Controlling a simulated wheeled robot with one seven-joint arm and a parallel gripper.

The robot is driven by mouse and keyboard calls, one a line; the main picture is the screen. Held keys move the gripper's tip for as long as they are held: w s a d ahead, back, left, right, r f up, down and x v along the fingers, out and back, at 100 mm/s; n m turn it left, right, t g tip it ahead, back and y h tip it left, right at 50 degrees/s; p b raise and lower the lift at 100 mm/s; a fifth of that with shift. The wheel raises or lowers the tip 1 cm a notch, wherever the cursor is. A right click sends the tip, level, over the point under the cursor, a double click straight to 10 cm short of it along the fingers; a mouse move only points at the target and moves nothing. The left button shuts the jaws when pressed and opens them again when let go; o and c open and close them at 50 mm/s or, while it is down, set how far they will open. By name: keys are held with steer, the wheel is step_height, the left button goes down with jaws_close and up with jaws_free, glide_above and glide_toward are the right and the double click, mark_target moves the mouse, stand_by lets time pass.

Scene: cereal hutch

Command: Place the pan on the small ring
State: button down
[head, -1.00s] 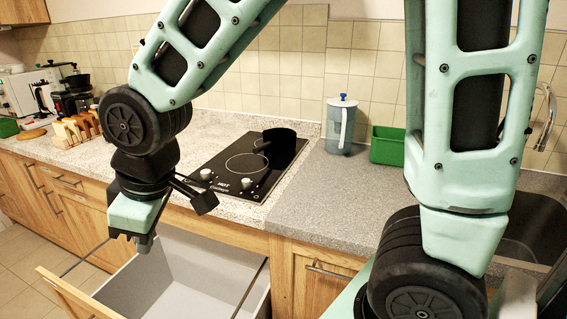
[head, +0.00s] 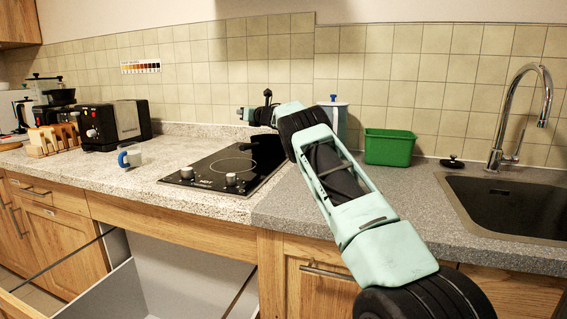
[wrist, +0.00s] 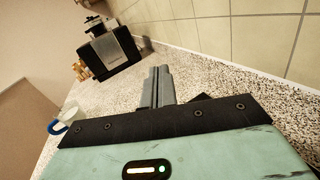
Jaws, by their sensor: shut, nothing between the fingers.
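The black cooktop (head: 205,180) is set in the counter, with a pale ring (head: 233,166) visible on its surface. A dark shape (head: 245,147) shows at its back edge; I cannot tell whether it is the pan. No pan can be made out for certain, and I cannot tell which ring is the small one. My gripper (head: 243,114) is above the back of the cooktop, in front of the tiles, pointing left. In the wrist view its two grey fingers (wrist: 158,86) are together, with nothing between them.
A mug with a blue handle (head: 130,159) and a black toaster (head: 113,124) stand left of the cooktop. A light-coloured jug (head: 340,118) is partly behind my arm. A green bin (head: 390,147) and a sink (head: 510,205) are to the right. A drawer (head: 125,290) is open below.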

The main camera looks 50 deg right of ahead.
steer(key=d+f+n, duration=0.1)
steer(key=b, duration=0.2)
glide_above(277, 147)
steer(key=s, duration=0.4)
steer(key=shift+n+y, duration=0.3)
steer(key=shift+n, duration=0.1)
step_height(277, 147, down, 10)
steer(key=shift+s+f+b, duration=0.1)
steer(key=shift+b, duration=0.3)
steer(key=shift+w, duration=0.5)
steer(key=w, duration=0.1)
steer(key=w+b, duration=0.2)
steer(key=shift+f, duration=0.25)
steer(key=shift+w+r, duration=0.1)
steer(key=shift+w, duration=0.15)
steer(key=shift+w+r, duration=0.1)
steer(key=shift+r, duration=0.1)
